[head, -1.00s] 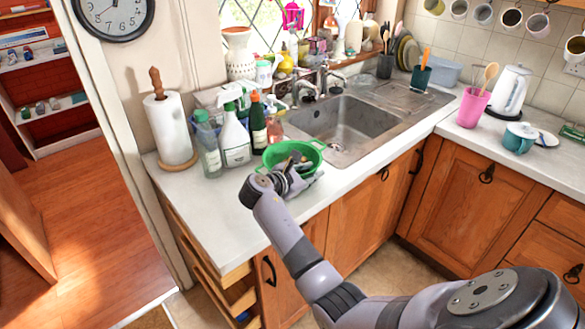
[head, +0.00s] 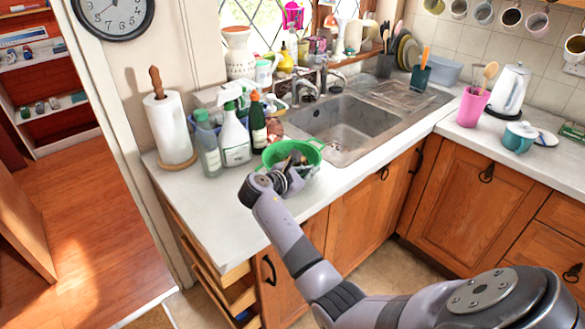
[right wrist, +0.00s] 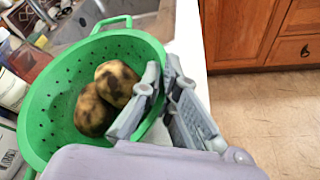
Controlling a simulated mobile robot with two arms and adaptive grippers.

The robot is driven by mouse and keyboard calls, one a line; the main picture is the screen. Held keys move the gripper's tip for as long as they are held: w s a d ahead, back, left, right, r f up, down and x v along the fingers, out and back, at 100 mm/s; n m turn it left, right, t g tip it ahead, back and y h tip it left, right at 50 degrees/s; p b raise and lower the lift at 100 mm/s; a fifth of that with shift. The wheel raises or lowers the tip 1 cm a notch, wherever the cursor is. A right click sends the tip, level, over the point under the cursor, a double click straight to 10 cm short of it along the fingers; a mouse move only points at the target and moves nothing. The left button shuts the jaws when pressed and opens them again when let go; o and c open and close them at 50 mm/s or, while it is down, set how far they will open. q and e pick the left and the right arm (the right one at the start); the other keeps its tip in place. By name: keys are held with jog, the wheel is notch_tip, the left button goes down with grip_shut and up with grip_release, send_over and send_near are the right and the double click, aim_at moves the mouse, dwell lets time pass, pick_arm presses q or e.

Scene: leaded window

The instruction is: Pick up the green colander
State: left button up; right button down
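The green colander (head: 308,152) is at the counter's front edge, left of the sink; it also shows in the right wrist view (right wrist: 62,85). It has a perforated bowl and a loop handle at the rim. Two brown-patched potatoes (right wrist: 117,82) lie in it. My right gripper (head: 294,166) is at its near side. In the right wrist view, the right gripper's fingers (right wrist: 164,75) straddle the rim closely, one inside the bowl and one outside, and look shut on it. Whether the base touches the counter is hidden. My left gripper is out of view.
A clear bottle (head: 209,150), a white spray bottle (head: 235,142) and a dark green bottle (head: 258,128) stand close left of the colander. The sink (head: 345,122) lies behind it to the right. The front-left counter (head: 235,205) is clear.

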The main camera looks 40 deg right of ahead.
jog(key=shift+r, duration=0.2)
notch_tip(320, 180, up, 20)
jog(key=b, duration=0.2)
jog(key=shift+f, duration=0.15)
